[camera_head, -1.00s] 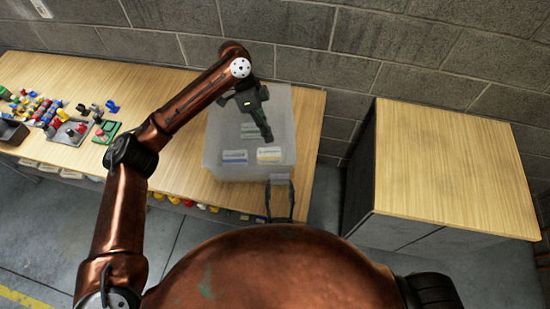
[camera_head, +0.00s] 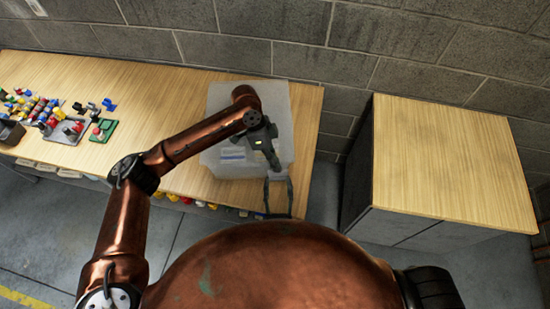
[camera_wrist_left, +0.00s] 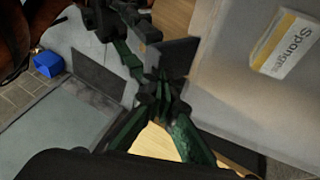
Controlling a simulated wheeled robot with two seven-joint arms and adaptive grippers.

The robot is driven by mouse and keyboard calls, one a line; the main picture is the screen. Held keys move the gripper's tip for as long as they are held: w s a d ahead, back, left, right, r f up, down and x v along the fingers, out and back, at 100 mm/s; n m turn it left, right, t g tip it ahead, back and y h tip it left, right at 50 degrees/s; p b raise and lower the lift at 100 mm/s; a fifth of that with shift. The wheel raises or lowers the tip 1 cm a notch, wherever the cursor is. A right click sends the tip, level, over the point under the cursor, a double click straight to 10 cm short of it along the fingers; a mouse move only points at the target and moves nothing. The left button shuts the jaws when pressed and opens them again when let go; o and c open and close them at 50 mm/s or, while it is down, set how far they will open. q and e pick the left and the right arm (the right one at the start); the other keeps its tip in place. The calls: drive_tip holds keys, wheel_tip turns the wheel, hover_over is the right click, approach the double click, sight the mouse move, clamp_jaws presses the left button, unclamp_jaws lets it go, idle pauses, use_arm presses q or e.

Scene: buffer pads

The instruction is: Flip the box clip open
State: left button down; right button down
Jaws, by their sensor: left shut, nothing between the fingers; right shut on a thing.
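The translucent plastic box (camera_head: 285,110) stands upright on the wooden table, its front towards me. My left gripper (camera_head: 275,168) is over the box's front side, fingers shut and empty. In the left wrist view its green fingertips (camera_wrist_left: 162,92) meet beside a dark flat plate (camera_wrist_left: 178,53) at the box edge, which looks like the clip. I cannot tell whether they touch it. My right gripper (camera_head: 279,182) is at the front of the box, shut at its rim; the exact part held is unclear. It also seems to show in the wrist view (camera_wrist_left: 125,45).
White packs lie in the box, one a sponge pack (camera_wrist_left: 285,42). A wood-topped cabinet (camera_head: 440,160) stands right, across a gap. A block wall is behind.

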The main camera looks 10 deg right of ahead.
drive_tip(key=shift+r, duration=0.1)
use_arm(q)
drive_tip(key=shift+s+a+f, duration=0.1)
drive_tip(key=shift+s+f, duration=0.3)
drive_tip(key=shift+s, duration=0.35)
use_arm(e)
drive_tip(key=c, duration=1.1)
unclamp_jaws()
drive_tip(key=shift+r, duration=0.1)
use_arm(q)
drive_tip(key=shift+w, duration=0.1)
